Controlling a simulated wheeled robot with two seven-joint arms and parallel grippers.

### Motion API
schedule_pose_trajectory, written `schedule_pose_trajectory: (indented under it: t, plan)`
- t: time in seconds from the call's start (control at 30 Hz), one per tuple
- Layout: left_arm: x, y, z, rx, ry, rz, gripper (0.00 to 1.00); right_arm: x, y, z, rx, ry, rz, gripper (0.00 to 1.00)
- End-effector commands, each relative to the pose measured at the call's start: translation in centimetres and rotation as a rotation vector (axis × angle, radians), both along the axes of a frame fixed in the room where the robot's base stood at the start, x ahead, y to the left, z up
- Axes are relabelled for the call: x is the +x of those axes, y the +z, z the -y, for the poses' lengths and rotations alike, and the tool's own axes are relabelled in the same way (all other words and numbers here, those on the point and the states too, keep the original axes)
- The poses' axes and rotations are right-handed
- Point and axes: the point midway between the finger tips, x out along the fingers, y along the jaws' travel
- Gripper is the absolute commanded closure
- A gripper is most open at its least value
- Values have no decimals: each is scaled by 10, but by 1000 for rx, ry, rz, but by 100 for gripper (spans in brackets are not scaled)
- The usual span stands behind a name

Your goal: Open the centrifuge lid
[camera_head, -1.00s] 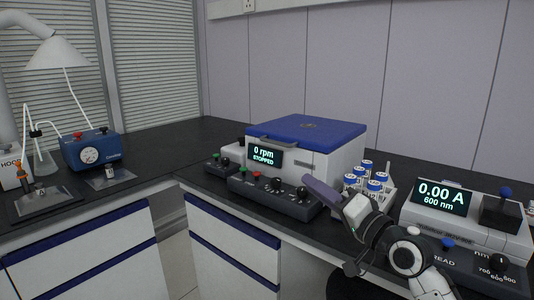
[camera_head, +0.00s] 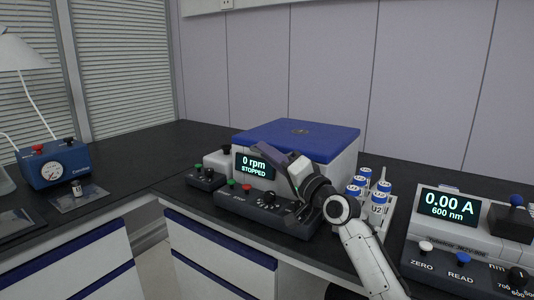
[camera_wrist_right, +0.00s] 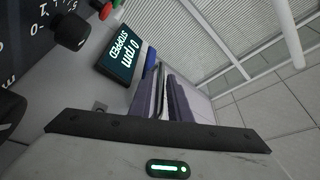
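The centrifuge (camera_head: 318,158) is a white box on the dark bench with a flat blue lid (camera_head: 300,136), which is down. Its screen (camera_head: 254,165) reads 0 rpm, STOPPED, and it also shows in the right wrist view (camera_wrist_right: 125,50). My right gripper (camera_head: 272,158) is in front of the centrifuge's front face, just right of the screen and near the lid's front edge. It covers part of that edge. In the right wrist view its purplish fingers (camera_wrist_right: 175,100) are close to a dark curved bar; whether they grip it is unclear. My left gripper is out of view.
A dark control panel (camera_head: 265,212) with knobs and buttons juts out below the centrifuge's front. A rack of blue-capped tubes (camera_head: 379,203) stands close on the right, beside my right arm. A photometer (camera_head: 455,235) is further right. A blue gauge box (camera_head: 55,165) is at left.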

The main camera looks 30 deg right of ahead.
Motion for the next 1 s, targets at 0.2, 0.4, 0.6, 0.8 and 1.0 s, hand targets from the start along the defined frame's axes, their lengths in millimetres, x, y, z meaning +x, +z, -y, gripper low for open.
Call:
schedule_pose_trajectory:
  t: [0.2,0.4,0.6,0.8,1.0]
  plan:
    - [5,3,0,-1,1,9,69,6,1,-1,-1,1,0,83]
    - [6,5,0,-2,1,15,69,6,1,-1,-1,1,0,92]
    - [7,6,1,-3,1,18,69,6,1,-1,-1,1,0,100]
    - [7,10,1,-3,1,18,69,7,5,-2,4,2,-2,100]
    - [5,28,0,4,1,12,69,20,26,-13,46,20,-17,100]
